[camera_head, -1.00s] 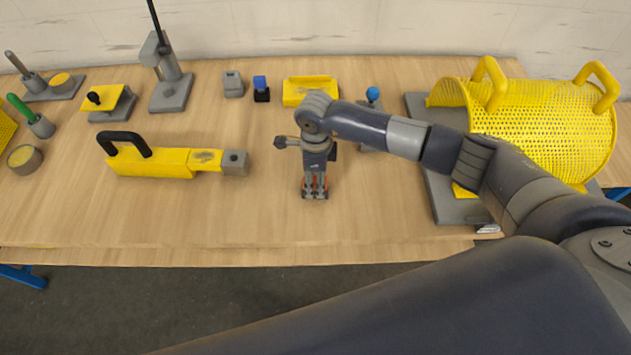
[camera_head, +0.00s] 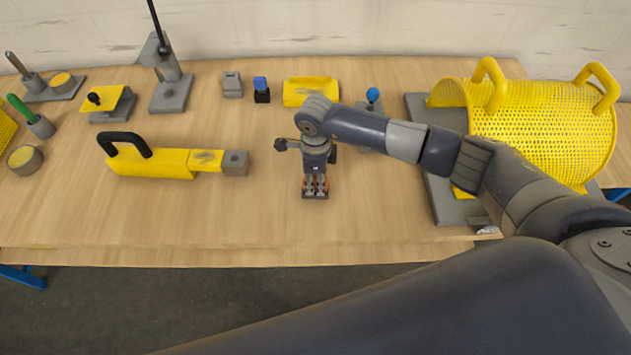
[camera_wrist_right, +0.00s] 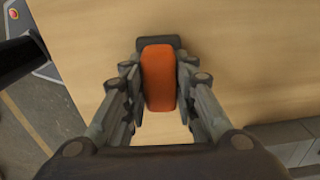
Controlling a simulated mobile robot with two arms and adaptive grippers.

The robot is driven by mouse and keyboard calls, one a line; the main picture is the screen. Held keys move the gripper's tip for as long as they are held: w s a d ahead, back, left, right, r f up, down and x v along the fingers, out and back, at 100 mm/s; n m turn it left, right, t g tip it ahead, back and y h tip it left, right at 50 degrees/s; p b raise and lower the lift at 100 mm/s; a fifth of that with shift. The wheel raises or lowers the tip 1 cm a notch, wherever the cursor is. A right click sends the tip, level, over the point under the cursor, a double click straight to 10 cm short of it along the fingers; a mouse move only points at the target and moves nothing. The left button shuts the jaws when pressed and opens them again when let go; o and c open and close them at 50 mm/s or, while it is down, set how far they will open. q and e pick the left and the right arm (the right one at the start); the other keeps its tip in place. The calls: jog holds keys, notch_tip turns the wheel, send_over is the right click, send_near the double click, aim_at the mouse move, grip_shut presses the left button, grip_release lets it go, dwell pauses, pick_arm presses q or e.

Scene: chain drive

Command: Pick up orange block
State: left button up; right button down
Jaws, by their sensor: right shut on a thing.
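The orange block (camera_wrist_right: 159,80) shows in the right wrist view, lengthwise between the two fingers of my right gripper (camera_wrist_right: 160,88). The fingers press on both its long sides. A dark piece shows at the block's far end. In the head view my right gripper (camera_head: 315,187) points down at the middle of the table near its front. Only small bits of orange show between its fingers there; the rest of the block is hidden. I cannot tell whether the block touches the table. My left gripper is not in view.
On the wooden table (camera_head: 250,222), a yellow tool with a black handle (camera_head: 150,162) lies to the left. A yellow perforated guard (camera_head: 545,125) stands on the right. Small fixtures, including a yellow block (camera_head: 309,90), line the back. The table around my right gripper is clear.

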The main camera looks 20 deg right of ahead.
jog(key=shift+w+r+b, duration=0.1)
jog(key=shift+r+b, duration=0.25)
jog(key=shift+r, duration=0.25)
jog(key=shift+a+r+b, duration=0.15)
jog(key=shift+r+b, duration=0.45)
jog(key=shift+r, duration=0.35)
jog(key=s+a+r+b, duration=0.1)
jog(key=s+a+b, duration=0.3)
jog(key=s+a, duration=0.65)
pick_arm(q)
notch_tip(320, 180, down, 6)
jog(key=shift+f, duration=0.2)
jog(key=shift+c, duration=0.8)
pick_arm(e)
jog(key=s+d+r+n, duration=0.1)
jog(key=d+r+n, duration=0.5)
jog(key=n, duration=0.5)
jog(key=s+d+r+n, duration=0.2)
jog(key=d+r+n, duration=0.3)
jog(key=d+n, duration=0.4)
jog(key=shift+s+r+n, duration=0.3)
jog(key=shift+r+n, duration=0.1)
jog(key=shift+n, duration=0.6)
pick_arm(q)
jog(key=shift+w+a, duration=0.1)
pick_arm(e)
jog(key=shift+a, duration=0.1)
